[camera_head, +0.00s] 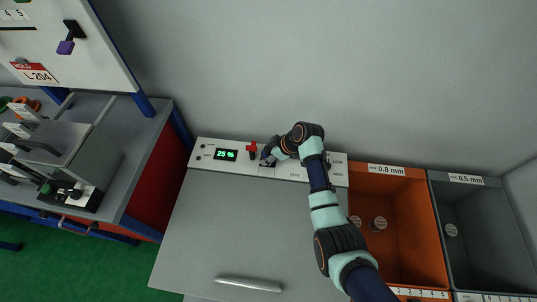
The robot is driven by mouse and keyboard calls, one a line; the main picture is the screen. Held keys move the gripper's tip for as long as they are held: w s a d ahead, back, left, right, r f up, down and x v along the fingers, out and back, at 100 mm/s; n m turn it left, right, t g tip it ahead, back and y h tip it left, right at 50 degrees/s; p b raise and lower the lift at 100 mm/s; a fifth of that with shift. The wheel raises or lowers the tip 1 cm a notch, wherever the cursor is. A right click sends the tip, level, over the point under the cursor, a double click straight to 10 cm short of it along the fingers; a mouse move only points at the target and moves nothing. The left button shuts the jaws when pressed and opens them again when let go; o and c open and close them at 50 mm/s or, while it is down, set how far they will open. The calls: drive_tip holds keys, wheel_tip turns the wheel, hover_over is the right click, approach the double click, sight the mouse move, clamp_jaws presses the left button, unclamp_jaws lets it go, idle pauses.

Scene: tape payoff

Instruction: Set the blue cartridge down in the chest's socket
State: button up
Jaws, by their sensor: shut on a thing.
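The chest (235,225) has a grey lid with a handle and a white panel along its back edge. My gripper (267,159) is low at the panel, just right of a red knob (252,149), and is shut on the blue cartridge (264,155). Only a small dark blue part of the cartridge shows at the fingertips. The socket is at or under the gripper and mostly hidden. I cannot tell whether the cartridge is inside it or just above it.
The panel has a display (225,154) reading 25 %. An orange bin (407,220) and a grey bin (475,235) stand to the right of the chest. A bench with a grey machine (65,155) and a whiteboard (60,50) are at the left. The chest lid is clear.

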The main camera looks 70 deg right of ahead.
drive_tip(key=shift+f, duration=0.15)
drive_tip(key=shift+f+b, duration=0.35)
drive_tip(key=shift+f, duration=0.05)
drive_tip(key=shift+f, duration=0.1)
drive_tip(key=shift+s+a+f, duration=0.1)
drive_tip(key=shift+s+f, duration=0.05)
drive_tip(key=shift+f, duration=0.1)
idle(0.3)
drive_tip(key=o, duration=0.8)
drive_tip(key=shift+f, duration=0.1)
drive_tip(key=o, duration=0.5)
drive_tip(key=shift+w, duration=0.2)
drive_tip(key=shift+o, duration=0.2)
drive_tip(key=shift+s, duration=0.1)
